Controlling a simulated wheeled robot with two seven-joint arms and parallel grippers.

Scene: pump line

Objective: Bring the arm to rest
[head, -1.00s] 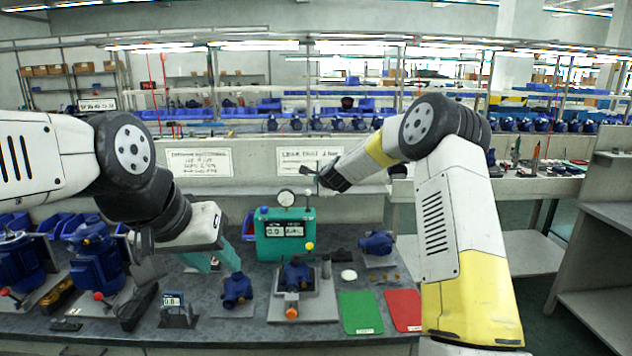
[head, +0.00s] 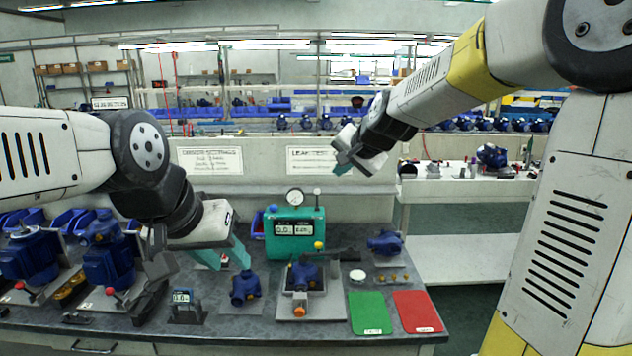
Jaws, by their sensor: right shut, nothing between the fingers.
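My right arm reaches in from the upper right. Its gripper (head: 342,166) is shut and empty, raised in the air above the bench and in front of the back ledge. My left gripper (head: 226,259) points down over the bench with its teal fingers apart, close to a blue pump part (head: 245,288). I cannot tell whether its fingers touch that part, but nothing shows held between them.
The bench (head: 250,328) holds a teal test box (head: 295,234) with a gauge, a fixture with a blue pump (head: 304,274), a green mat (head: 369,313), a red mat (head: 417,311) and blue pumps at left. A side table (head: 465,192) stands behind at right.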

